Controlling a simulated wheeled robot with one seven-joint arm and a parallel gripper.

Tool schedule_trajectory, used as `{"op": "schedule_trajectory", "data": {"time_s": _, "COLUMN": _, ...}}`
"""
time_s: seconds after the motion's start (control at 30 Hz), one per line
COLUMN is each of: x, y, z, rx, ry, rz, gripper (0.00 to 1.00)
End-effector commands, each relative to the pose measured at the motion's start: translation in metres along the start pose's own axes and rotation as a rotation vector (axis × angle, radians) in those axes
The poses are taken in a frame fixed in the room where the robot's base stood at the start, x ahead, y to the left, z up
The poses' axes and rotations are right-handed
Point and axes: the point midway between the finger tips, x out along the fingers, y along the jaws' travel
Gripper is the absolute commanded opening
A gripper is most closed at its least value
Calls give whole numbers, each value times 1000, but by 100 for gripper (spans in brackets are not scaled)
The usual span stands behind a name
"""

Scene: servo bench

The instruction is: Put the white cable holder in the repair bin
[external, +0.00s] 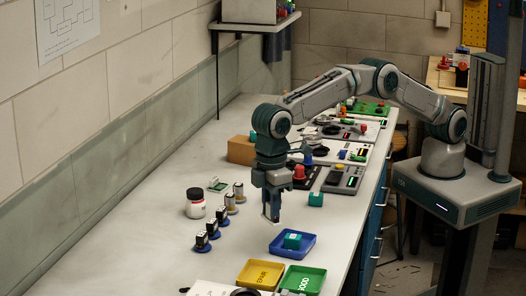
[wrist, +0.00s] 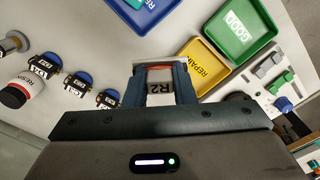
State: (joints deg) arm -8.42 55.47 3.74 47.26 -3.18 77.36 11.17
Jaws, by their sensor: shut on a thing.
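My gripper (external: 271,212) is shut on the white cable holder, a small white piece with a dark label reading about "R2", which shows between the fingers in the wrist view (wrist: 159,92). A reddish strip shows along its far edge. The fingers hide its sides. My gripper holds it above the bench, behind and left of the blue tray in the external view. The repair bin is a yellow tray marked REPAIR (external: 243,278); it also shows in the wrist view (wrist: 180,52), just beyond and right of the held piece.
A blue tray (external: 273,247) holds a teal cube (external: 292,241). A green GOOD bin (external: 320,281) stands beside the yellow one. Several small labelled parts (external: 213,228) and a white jar (external: 195,204) stand to the left. Another teal cube (external: 316,199) lies right of my gripper.

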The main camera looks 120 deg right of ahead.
Motion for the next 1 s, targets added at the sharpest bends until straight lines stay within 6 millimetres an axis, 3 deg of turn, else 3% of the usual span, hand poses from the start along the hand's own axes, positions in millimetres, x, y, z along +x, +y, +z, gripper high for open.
{"op": "schedule_trajectory", "data": {"time_s": 0.2, "x": 23, "y": -42, "z": -13, "rx": -3, "ry": -1, "rz": 0, "gripper": 0}}
{"op": "schedule_trajectory", "data": {"time_s": 0.4, "x": 37, "y": -63, "z": -20, "rx": -1, "ry": 1, "rz": 0, "gripper": 0}}
{"op": "schedule_trajectory", "data": {"time_s": 0.57, "x": 43, "y": -68, "z": -21, "rx": 1, "ry": 0, "rz": 0, "gripper": 0}}
{"op": "schedule_trajectory", "data": {"time_s": 0.83, "x": 76, "y": -68, "z": -21, "rx": 2, "ry": -2, "rz": 0, "gripper": 0}}
{"op": "schedule_trajectory", "data": {"time_s": 1.0, "x": 83, "y": -68, "z": -22, "rx": 2, "ry": 1, "rz": -1, "gripper": 0}}
